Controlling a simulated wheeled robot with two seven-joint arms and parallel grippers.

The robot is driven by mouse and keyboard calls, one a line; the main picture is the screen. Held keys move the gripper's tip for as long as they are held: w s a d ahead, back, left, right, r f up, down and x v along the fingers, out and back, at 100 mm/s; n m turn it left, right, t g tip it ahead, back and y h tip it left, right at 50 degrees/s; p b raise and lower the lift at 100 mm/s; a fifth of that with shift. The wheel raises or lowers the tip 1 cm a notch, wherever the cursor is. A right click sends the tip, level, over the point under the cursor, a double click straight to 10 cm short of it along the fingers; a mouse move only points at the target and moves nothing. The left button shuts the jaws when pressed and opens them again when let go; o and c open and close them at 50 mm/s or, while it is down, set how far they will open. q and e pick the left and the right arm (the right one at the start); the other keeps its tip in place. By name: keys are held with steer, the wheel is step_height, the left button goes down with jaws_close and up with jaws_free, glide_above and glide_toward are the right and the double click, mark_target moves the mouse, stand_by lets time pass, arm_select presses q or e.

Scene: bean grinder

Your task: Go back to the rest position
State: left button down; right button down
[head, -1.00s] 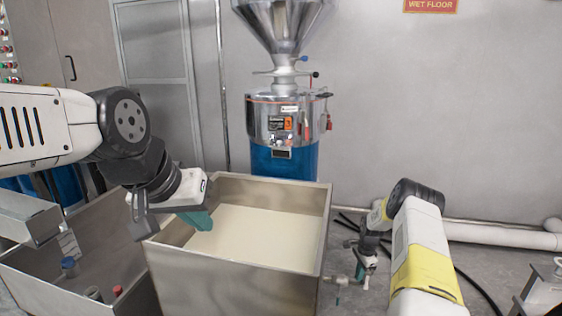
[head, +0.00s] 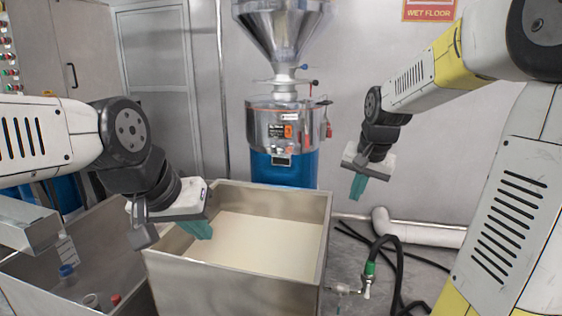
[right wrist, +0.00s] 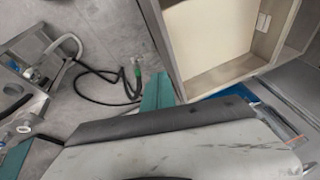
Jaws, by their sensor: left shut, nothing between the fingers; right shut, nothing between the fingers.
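My left gripper (head: 201,229) has teal fingers and is shut and empty, over the left part of the steel vat. My right gripper (head: 357,187) is shut and empty, raised in the air to the right of the vat and in front of the wall. Its teal fingers also show in the right wrist view (right wrist: 158,92), apart from any object. The steel vat (head: 235,289) holds a pale cream liquid or paste. It also shows in the right wrist view (right wrist: 160,38).
The bean grinder (head: 284,125), with a steel hopper and blue base, stands behind the vat. A second steel sink (head: 40,285) with small items is at the left. A black hose with a green valve (head: 369,270) lies right of the vat. A white pipe (head: 430,233) runs along the wall.

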steer(key=s+a+r+n+t, duration=0.1)
steer(key=s+a+n, duration=0.1)
steer(key=s, duration=0.8)
steer(key=s+a+r+n+y, duration=0.1)
steer(key=s+a+n, duration=0.1)
steer(key=s, duration=0.7)
steer(key=shift+s+a+r+n+t+y, duration=0.3)
steer(key=shift+s+a+r+n+t, duration=0.1)
steer(key=shift+n, duration=0.2)
